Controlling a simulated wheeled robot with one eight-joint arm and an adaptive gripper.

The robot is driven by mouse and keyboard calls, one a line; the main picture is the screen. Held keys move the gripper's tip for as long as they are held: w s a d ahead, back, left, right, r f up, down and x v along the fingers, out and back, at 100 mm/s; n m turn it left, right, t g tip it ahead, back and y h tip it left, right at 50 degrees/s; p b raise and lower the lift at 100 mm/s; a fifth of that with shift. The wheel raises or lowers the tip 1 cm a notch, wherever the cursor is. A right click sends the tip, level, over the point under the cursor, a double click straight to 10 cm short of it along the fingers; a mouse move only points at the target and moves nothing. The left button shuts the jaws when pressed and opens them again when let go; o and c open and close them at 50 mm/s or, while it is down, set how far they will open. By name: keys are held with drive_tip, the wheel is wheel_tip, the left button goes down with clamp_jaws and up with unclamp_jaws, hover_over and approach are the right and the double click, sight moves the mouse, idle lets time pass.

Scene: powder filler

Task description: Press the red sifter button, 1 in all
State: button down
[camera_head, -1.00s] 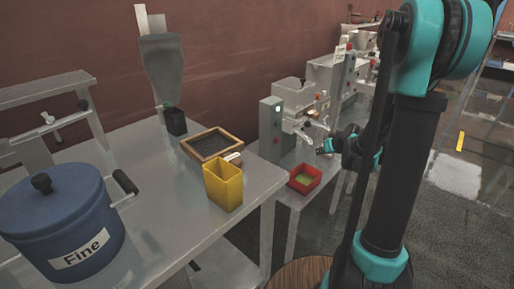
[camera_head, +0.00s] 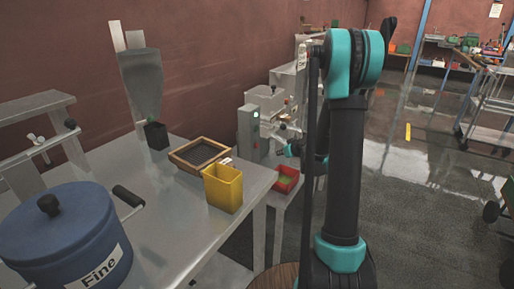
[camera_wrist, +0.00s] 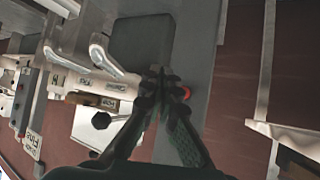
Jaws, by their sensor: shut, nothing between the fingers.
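In the wrist view a red button (camera_wrist: 186,92) sits on a grey metal face, just right of my gripper's fingertips. My right finger partly covers it, and I cannot tell whether the finger touches it. My gripper (camera_wrist: 163,76) has its fingers together with nothing between them. The red button is too small there to make out clearly, and my arm hides much of the gripper.
The near table (camera_head: 150,215) holds a blue "Fine" pot (camera_head: 65,235), a yellow container (camera_head: 223,187), a wood-framed sieve (camera_head: 180,158) and a black cup (camera_head: 155,135). A red box (camera_head: 287,179) stands behind it. Open floor (camera_head: 430,215) lies to the right.

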drive_tip(key=w+a, duration=0.5)
drive_tip(key=a, duration=0.1)
drive_tip(key=shift+a, duration=0.4)
idle(1.3)
drive_tip(key=shift+w+a, duration=0.25)
drive_tip(key=shift+a, duration=0.05)
drive_tip(key=shift+w+a, duration=0.25)
drive_tip(key=shift+a, duration=0.15)
idle(0.8)
drive_tip(key=shift+d, duration=0.15)
drive_tip(key=shift+s+d, duration=0.5)
drive_tip(key=shift+d, duration=0.05)
drive_tip(key=shift+d, duration=0.1)
drive_tip(key=s+d, duration=0.1)
drive_tip(key=d, duration=0.1)
drive_tip(key=s+d, duration=0.2)
idle(0.6)
